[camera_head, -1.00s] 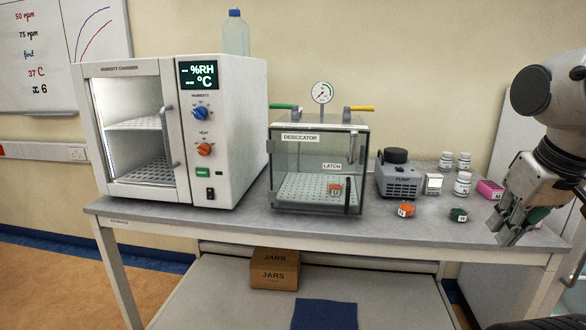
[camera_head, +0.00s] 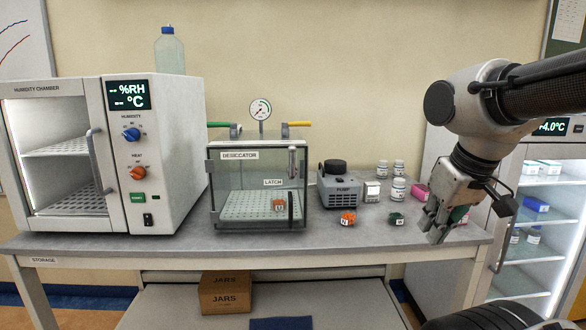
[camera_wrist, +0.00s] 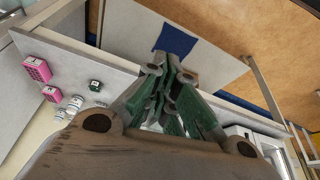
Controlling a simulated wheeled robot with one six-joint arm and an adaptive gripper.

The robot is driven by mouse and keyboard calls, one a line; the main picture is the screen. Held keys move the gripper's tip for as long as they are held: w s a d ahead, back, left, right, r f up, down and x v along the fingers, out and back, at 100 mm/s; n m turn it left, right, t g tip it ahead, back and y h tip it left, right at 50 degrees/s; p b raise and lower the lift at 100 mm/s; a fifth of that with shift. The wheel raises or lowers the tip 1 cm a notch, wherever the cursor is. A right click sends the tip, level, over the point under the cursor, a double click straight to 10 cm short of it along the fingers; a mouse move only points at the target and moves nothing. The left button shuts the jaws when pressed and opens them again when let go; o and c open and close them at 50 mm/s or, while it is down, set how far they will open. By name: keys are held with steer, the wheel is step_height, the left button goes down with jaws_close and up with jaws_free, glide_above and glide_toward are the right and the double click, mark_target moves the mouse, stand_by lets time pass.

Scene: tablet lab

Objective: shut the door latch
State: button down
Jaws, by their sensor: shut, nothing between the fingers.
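The glass desiccator (camera_head: 240,195) stands on the bench, with a clear front door. The latch (camera_head: 292,162) is a short grey handle at the upper right of the door front, beside the LATCH label (camera_head: 273,182). A dark vertical door handle (camera_head: 291,207) sits below it. Whether the door is fully closed is hard to tell. My gripper (camera_head: 436,232) hangs at the right front of the bench, well to the right of the desiccator, pointing down. In the wrist view its green-padded fingers (camera_wrist: 172,85) are together and empty.
A grey pump (camera_head: 340,186), white bottles (camera_head: 398,190), an orange-capped item (camera_head: 347,219) and a dark green-capped item (camera_head: 396,219) stand between the desiccator and my gripper. The humidity chamber (camera_head: 170,150) stands at left. The bench front edge is clear.

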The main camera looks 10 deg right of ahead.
steer(key=w+d+r+m+g+y, duration=0.1)
steer(key=w+m+y, duration=0.1)
steer(key=w+m, duration=0.65)
steer(key=w+d+r+m+g+y, duration=0.1)
steer(key=w+r+m+y, duration=0.15)
steer(key=w, duration=1.05)
steer(key=w+a+r+m+t+y, duration=0.1)
steer(key=w+a+r+m+y, duration=0.3)
steer(key=w+r+m, duration=0.4)
steer(key=a+m, duration=0.1)
steer(key=m, duration=0.2)
steer(key=shift+a, duration=0.2)
steer(key=shift+r, duration=0.1)
